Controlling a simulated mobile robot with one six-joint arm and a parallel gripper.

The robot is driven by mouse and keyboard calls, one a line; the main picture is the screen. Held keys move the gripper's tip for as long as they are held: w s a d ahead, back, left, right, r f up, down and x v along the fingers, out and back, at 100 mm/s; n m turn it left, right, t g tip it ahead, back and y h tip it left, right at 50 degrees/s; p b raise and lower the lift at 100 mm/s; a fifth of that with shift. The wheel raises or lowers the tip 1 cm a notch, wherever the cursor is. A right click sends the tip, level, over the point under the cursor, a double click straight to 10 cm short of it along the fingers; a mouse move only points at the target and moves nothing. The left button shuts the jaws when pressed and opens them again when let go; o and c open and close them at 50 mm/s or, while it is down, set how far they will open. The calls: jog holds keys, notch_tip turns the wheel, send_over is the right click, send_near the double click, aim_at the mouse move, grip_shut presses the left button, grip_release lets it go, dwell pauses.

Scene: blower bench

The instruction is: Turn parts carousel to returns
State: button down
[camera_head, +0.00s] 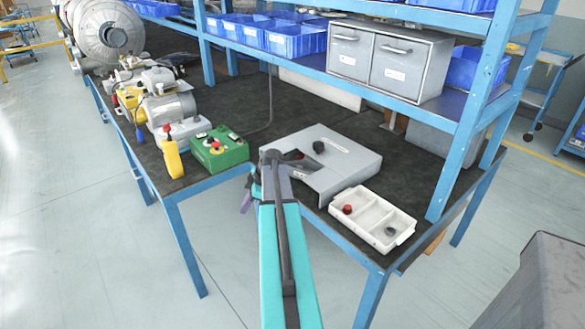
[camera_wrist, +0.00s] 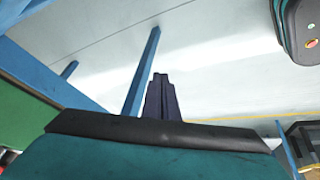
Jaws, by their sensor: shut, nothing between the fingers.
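The parts carousel appears to be the flat grey housing (camera_head: 345,160) on the bench, with a black knob (camera_head: 318,147) on top. A cut-out at its left shows something small and dark red, partly hidden by my arm. No label for returns can be read. My gripper (camera_head: 246,203) shows as a small purple tip left of my arm, off the bench's front edge and apart from the housing. In the wrist view its dark fingers (camera_wrist: 160,82) are together and empty, with floor behind them. The carousel is not recognisable in the wrist view.
A white divided tray (camera_head: 400,238) with a red and a grey piece sits right of the housing. A green control box (camera_head: 232,153) with a red button and a yellow handheld unit (camera_head: 171,158) stand left. A blue-framed shelf with grey drawers (camera_head: 398,68) overhangs the back.

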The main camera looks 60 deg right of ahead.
jog(key=s+d+r+t+h, duration=0.1)
jog(key=s+d+r, duration=0.2)
jog(key=d+r, duration=0.3)
jog(key=s+d+r+t+h, duration=0.1)
jog(key=s+d+r, duration=0.25)
jog(key=d, duration=0.45)
jog(key=h+b, duration=0.1)
jog(key=b, duration=0.1)
send_near(294, 164)
jog(key=s+a+r, duration=0.2)
jog(key=shift+a+f+t, duration=0.2)
jog(key=shift+a+t, duration=0.1)
jog(key=shift+t, duration=0.1)
jog(key=shift+f+p, duration=0.1)
jog(key=shift+p, duration=0.2)
jog(key=shift+p+x, duration=0.8)
jog(key=shift+x, duration=4.15)
